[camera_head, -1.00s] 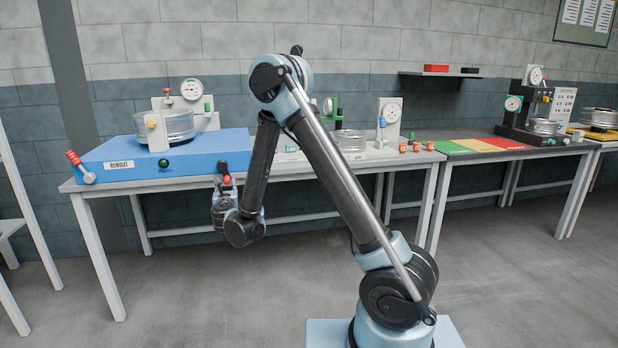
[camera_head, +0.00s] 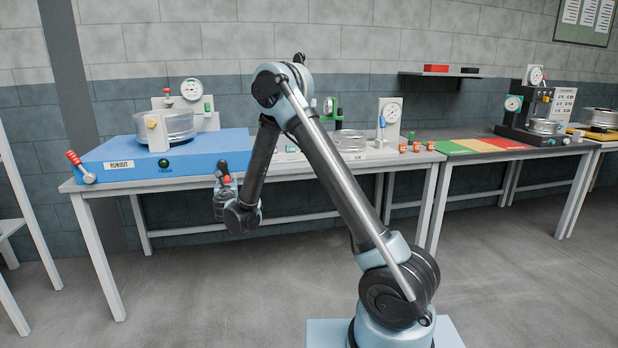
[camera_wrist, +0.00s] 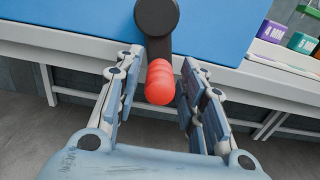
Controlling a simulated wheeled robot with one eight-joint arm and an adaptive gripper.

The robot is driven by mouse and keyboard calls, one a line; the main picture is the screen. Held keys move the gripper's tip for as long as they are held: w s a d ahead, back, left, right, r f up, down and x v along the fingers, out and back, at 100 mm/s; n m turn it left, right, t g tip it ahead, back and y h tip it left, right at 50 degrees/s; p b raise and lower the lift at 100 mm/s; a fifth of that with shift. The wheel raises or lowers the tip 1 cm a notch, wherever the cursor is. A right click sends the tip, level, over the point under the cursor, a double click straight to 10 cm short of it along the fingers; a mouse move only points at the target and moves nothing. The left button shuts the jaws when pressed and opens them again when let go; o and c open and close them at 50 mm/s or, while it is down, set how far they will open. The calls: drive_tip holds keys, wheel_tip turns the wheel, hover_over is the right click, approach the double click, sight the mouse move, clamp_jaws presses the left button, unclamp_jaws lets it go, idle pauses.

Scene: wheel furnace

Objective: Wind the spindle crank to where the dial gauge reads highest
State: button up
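The spindle crank, a black arm (camera_wrist: 158,35) with a red handle (camera_wrist: 160,82), sticks out from the front of the blue RUNOUT bench unit (camera_head: 110,150). In the head view the red handle (camera_head: 227,181) is just above my gripper (camera_head: 222,190). In the wrist view my gripper (camera_wrist: 160,95) is open, its fingers on both sides of the red handle; the right finger looks closer. Whether either finger touches it is unclear. The dial gauge (camera_head: 192,88) stands behind the silver wheel (camera_head: 178,126) on the unit. Its needle is too small to read.
A red-handled lever (camera_head: 73,158) and a green button (camera_head: 163,163) are on the unit's front. Right along the bench stand another gauge (camera_head: 391,112) and small labelled blocks (camera_wrist: 272,31). The floor before the bench is clear.

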clamp_jaws()
drive_tip(key=shift+d, duration=0.1)
unclamp_jaws()
drive_tip(key=shift+d, duration=0.1)
drive_tip(key=shift+s, duration=0.1)
drive_tip(key=v, duration=0.6)
drive_tip(key=shift+s, duration=0.35)
drive_tip(key=shift+r, duration=0.1)
